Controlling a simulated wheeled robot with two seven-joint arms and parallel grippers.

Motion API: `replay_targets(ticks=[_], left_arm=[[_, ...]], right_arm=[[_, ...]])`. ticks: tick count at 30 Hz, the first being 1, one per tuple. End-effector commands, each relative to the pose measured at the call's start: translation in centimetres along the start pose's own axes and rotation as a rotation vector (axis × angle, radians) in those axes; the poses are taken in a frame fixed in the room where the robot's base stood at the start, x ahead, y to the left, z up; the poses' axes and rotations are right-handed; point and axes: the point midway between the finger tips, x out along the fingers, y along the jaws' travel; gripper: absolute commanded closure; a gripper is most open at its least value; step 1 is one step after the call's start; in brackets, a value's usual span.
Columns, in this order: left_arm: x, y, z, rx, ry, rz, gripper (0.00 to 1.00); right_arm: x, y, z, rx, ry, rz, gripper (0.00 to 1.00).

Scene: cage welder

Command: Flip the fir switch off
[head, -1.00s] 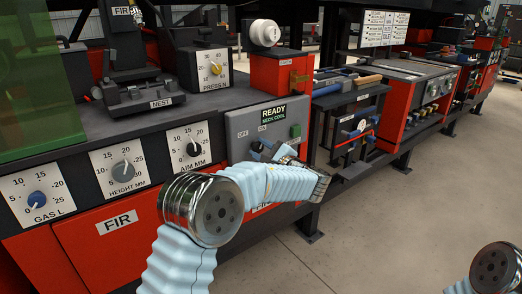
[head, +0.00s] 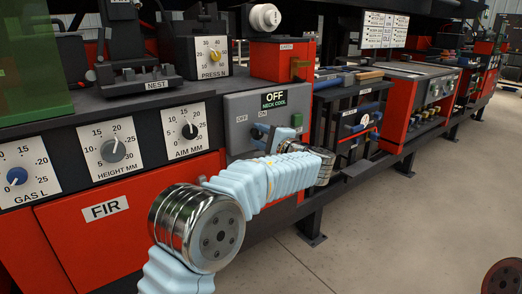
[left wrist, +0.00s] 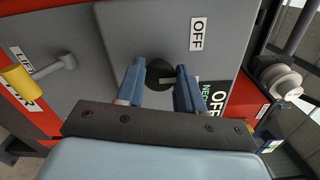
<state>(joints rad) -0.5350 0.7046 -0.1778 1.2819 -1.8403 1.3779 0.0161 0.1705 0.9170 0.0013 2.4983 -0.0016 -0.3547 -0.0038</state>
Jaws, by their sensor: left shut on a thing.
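The fir switch, a black knob (left wrist: 158,72) with a short pale bar, is on a grey panel (head: 236,111) above the red front marked FIR. An OFF label shows in the left wrist view (left wrist: 198,34), and the panel's display (head: 275,99) reads "OFF NECK COOL". My left gripper (head: 268,138) is at the panel. In the left wrist view its two blue fingers (left wrist: 160,80) are on either side of the knob, shut on it. In the head view the gripper hides most of the switch. My right gripper is out of view.
Left of the panel are dials for gas (head: 17,177), height (head: 112,150) and aim (head: 189,131). A rack with tools (head: 352,120) stands to the right.

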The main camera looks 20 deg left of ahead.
Motion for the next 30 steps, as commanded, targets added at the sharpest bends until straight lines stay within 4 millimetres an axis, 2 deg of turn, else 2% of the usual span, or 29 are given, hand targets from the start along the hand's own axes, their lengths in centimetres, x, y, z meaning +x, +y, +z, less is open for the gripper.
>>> replay_targets(ticks=[1,3,12,21,30], left_arm=[[-0.1,0.8,-0.2,-0.045,0.000,0.001,0.93],[-0.1,0.9,-0.2,-0.109,-0.001,0.001,0.93],[-0.1,0.8,-0.2,-0.347,-0.001,0.003,0.93],[0.0,0.6,-0.2,-0.487,-0.001,0.004,0.93],[0.0,0.4,-0.1,-0.530,-0.002,0.003,0.93]], right_arm=[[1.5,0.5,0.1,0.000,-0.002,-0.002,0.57],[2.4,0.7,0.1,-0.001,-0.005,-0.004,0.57],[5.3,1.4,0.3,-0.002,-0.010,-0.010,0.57],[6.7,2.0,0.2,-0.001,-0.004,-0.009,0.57],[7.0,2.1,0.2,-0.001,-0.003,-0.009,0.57]])
